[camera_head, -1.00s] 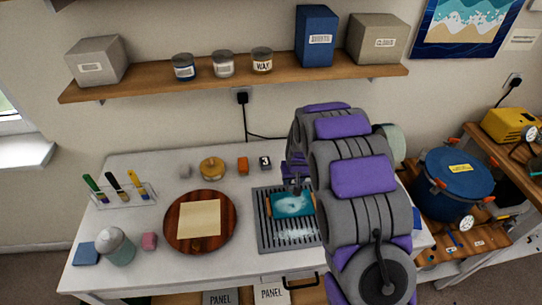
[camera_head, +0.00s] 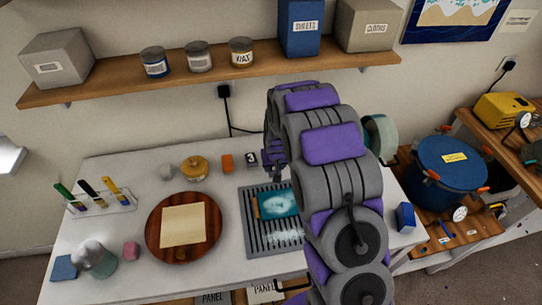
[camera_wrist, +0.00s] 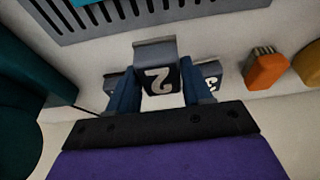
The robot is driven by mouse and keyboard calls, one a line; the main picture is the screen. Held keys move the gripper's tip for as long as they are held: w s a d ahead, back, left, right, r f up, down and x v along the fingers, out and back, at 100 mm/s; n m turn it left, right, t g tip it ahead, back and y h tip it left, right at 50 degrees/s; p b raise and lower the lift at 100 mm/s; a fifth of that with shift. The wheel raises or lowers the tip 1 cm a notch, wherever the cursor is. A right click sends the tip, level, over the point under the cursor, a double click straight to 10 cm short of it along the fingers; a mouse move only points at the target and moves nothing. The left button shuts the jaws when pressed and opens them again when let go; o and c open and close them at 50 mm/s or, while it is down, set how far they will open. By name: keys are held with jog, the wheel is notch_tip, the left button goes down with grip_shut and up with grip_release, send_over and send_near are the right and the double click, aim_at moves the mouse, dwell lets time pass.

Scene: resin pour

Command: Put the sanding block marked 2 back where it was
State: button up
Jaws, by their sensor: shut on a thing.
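The sanding block marked 2 (camera_wrist: 157,72) is grey with a dark label and white numeral, seen upside down in the wrist view. My gripper (camera_wrist: 158,90) is shut on it, with one blue finger on each side. The block marked 3 (camera_wrist: 211,80) is just right of the held block in the wrist view. In the head view block 3 (camera_head: 251,159) stands at the back of the white table (camera_head: 130,172). A grey block (camera_wrist: 113,76) shows partly behind the left finger, its marking hidden. My arm hides block 2 in the head view.
An orange block (camera_head: 227,162) and amber jar (camera_head: 194,168) stand left of block 3. The slotted grate (camera_head: 258,239) holds a teal panel (camera_head: 278,204). A round wooden board (camera_head: 154,235) lies left. A shelf (camera_head: 120,84) overhangs the table's back.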

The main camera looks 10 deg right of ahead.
jog(key=w, duration=0.7)
jog(key=shift+w+d+f+b, duration=0.15)
jog(key=shift+w+f+b, duration=0.2)
jog(key=shift+w+f, duration=0.05)
jog(key=shift+w, duration=0.4)
jog(key=shift+f+b, duration=0.35)
jog(key=shift+f, duration=1.45)
jog(key=shift+s, duration=0.1)
jog(key=o, duration=1)
jog(key=shift+r, duration=0.15)
jog(key=p+v, duration=0.1)
jog(key=v, duration=1.1)
